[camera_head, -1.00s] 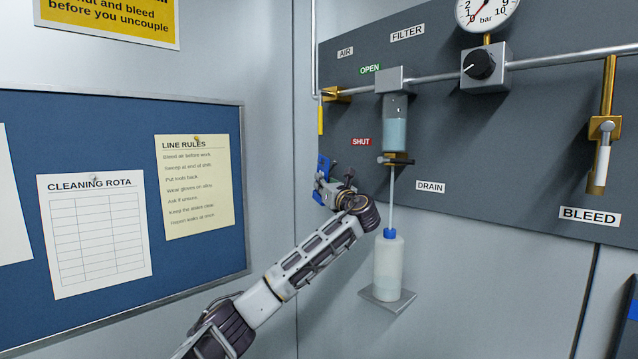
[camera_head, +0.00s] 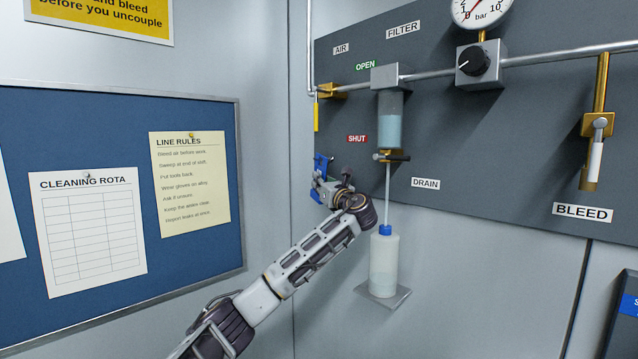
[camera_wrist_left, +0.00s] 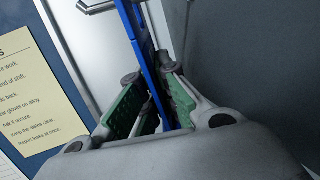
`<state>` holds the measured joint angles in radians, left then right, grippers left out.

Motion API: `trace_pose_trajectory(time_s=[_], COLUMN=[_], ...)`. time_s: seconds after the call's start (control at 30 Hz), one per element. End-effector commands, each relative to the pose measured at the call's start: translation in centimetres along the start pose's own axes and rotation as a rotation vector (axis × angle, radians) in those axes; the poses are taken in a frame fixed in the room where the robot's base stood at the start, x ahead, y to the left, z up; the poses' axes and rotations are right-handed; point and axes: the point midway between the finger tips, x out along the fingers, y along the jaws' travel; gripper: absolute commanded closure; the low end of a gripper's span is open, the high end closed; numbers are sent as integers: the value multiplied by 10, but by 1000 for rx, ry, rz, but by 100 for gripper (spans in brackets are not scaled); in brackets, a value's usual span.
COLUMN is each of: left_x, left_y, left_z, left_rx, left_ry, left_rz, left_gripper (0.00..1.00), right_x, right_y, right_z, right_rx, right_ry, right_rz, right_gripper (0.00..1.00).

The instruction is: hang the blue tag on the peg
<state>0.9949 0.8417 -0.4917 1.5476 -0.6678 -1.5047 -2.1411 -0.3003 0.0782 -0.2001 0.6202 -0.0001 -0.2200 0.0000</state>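My left gripper (camera_head: 325,188) is up at the left edge of the dark panel, below the air inlet and left of the SHUT label. A blue tag (camera_head: 321,164) shows at its fingertips. In the left wrist view the tag (camera_wrist_left: 143,38) is a thin blue strip seen edge-on, running between the green-padded fingers of the gripper (camera_wrist_left: 152,98). The fingers appear closed on it. I cannot make out a peg in either view. My right gripper is not in view.
The dark panel (camera_head: 480,160) carries a pipe, a filter bowl (camera_head: 390,115), a regulator knob (camera_head: 474,62) and a bleed valve (camera_head: 597,130). A bottle (camera_head: 384,262) stands on a small shelf right of my forearm. A blue noticeboard (camera_head: 195,255) hangs at left.

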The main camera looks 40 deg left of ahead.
Motion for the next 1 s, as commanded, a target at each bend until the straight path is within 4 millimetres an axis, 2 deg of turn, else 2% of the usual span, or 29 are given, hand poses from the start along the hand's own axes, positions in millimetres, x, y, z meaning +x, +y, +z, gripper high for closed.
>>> trace_pose_trajectory(time_s=[0.03,0.1,0.27,0.67,0.87,1.0], left_x=[0,0,0,-2,-14,-29], left_y=[0,0,0,0,-1,-1], left_z=[0,0,0,0,0,0], left_rx=[0,0,0,0,0,-1], left_ry=[-1,-1,0,0,-1,-1], left_rz=[0,0,0,0,-2,-2], left_gripper=[100,89,70,70,70,70], right_x=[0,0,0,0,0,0], right_y=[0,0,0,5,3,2], right_z=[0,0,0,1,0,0], right_rx=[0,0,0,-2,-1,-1], right_ry=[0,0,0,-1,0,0], right_rz=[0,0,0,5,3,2], right_gripper=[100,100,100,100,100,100])
